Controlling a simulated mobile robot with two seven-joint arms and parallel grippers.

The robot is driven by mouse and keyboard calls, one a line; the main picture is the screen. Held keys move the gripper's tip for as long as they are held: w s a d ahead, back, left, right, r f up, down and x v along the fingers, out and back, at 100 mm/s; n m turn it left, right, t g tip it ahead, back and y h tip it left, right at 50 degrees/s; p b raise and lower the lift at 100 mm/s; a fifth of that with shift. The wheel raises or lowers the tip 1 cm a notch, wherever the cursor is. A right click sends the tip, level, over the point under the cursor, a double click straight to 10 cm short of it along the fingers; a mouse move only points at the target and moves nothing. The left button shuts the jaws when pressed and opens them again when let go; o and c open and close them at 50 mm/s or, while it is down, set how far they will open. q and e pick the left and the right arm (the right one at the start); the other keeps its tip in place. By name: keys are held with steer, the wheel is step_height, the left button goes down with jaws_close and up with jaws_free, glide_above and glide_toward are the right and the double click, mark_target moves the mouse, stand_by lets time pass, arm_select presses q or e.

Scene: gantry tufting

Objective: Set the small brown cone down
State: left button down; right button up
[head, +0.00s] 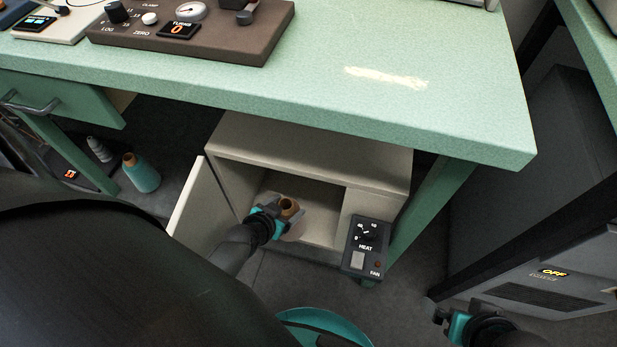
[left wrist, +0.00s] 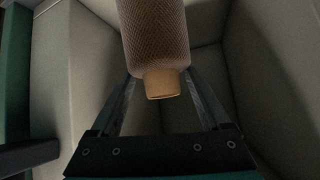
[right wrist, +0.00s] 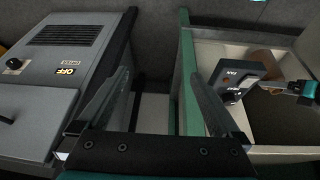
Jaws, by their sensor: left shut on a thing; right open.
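The small brown cone (head: 289,206) is in my left gripper (head: 281,212), at the opening of a cream cabinet under the green table. In the left wrist view the cone (left wrist: 152,40) has a textured brown body and a paler tan end, and it sits between the two fingers of my left gripper (left wrist: 160,90). Whether its lower end touches the cabinet floor cannot be told. My right gripper (right wrist: 160,85) is open and empty, low at the right in the head view, between the grey unit and the cabinet.
The cream cabinet (head: 300,135) has its door (head: 196,205) open at the left and a heat and fan control box (head: 367,246) at its right front. The green tabletop (head: 440,105) overhangs it. A grey unit (head: 560,290) reads OFF.

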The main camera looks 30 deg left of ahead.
arm_select(q)
steer(key=w+f+b, duration=0.3)
steer(key=w+b, duration=0.3)
steer(key=w, duration=0.6)
steer(key=shift+w+a+f, duration=0.15)
steer(key=shift+w+f, duration=0.05)
arm_select(e)
steer(key=w+a+r+t+y, duration=0.1)
steer(key=w+a+t+y, duration=0.1)
steer(key=a+t, duration=0.3)
steer(key=w+a+r+t+y, duration=0.2)
steer(key=w+a+t+y, duration=0.1)
steer(key=a+t, duration=0.2)
steer(key=shift+a+r+t, duration=0.25)
steer(key=shift+a+t, duration=0.1)
steer(key=shift+t, duration=0.05)
steer(key=shift+w, duration=0.1)
arm_select(q)
jaws_free()
arm_select(e)
steer(key=shift+y, duration=0.3)
